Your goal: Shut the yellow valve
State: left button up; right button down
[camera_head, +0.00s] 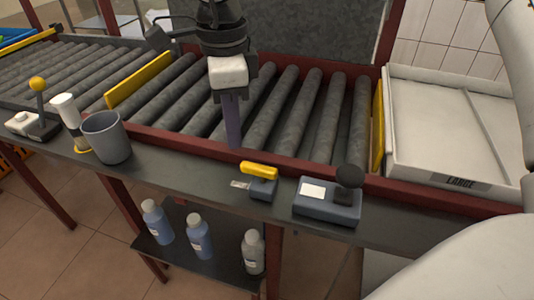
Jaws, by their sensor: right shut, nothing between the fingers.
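The yellow valve (259,171) is a yellow bar handle on a small blue-grey body, on the dark ledge in front of the roller conveyor. Its handle lies roughly left to right, sloping slightly down to the right. A small pale label lies on the ledge at its left. My right gripper (233,146) points down over the conveyor's front rail, in the picture a little above and left of the valve handle. Its fingers are together and hold nothing. It appears apart from the handle. My left gripper is not in view.
A blue-grey box with a black knob (349,177) stands just right of the valve. A grey cup (106,139), a white-topped container (66,110) and a yellow-knobbed lever (38,85) stand left. A white tray (450,184) marked LARGE is at right. Bottles (199,238) stand on a lower shelf.

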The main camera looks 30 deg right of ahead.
pick_arm(q)
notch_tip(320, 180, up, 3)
jog(key=p, duration=0.4)
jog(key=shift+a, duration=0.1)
pick_arm(e)
notch_tip(320, 180, up, 6)
jog(key=shift+a+r, duration=0.15)
jog(key=shift+a, duration=0.2)
